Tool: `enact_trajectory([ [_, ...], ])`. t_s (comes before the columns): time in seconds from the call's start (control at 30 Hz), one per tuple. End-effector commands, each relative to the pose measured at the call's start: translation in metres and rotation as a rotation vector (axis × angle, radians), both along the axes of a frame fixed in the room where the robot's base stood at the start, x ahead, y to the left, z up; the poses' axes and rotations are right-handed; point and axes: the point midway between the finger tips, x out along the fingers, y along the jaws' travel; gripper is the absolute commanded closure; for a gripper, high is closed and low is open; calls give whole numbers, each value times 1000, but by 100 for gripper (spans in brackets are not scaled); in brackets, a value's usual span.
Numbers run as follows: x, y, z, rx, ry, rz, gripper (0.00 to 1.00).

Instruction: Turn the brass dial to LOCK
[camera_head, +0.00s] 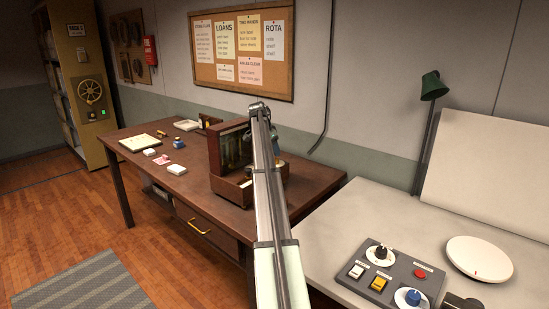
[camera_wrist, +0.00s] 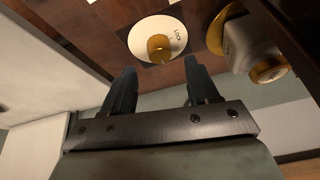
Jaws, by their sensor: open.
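The brass dial (camera_wrist: 158,48) shows in the wrist view as a round brass knob on a white disc (camera_wrist: 150,28), set in dark reddish wood. The word LOCK is printed on the disc to the knob's right; I cannot tell clearly where the knob points. My gripper (camera_wrist: 160,68) is open, its two dark fingers spread wide to either side below the knob, with nothing between them. I cannot tell the gap to the knob.
A pale jar-like object with brass ends (camera_wrist: 250,48) is close to the dial's right. Cards and small items lie on the desk's left part (camera_head: 130,165). To the right, a grey counter holds a control box (camera_head: 388,272), a white disc (camera_head: 480,258) and a green lamp (camera_head: 433,86).

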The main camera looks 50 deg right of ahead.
Motion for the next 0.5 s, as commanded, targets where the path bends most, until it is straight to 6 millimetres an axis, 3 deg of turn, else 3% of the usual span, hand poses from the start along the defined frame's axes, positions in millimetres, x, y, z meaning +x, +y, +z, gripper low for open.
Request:
enact_trajectory([
  [0.23,-1,-14,-33,1,1,0,41],
  [0.5,-1,-19,-45,0,0,0,41],
])
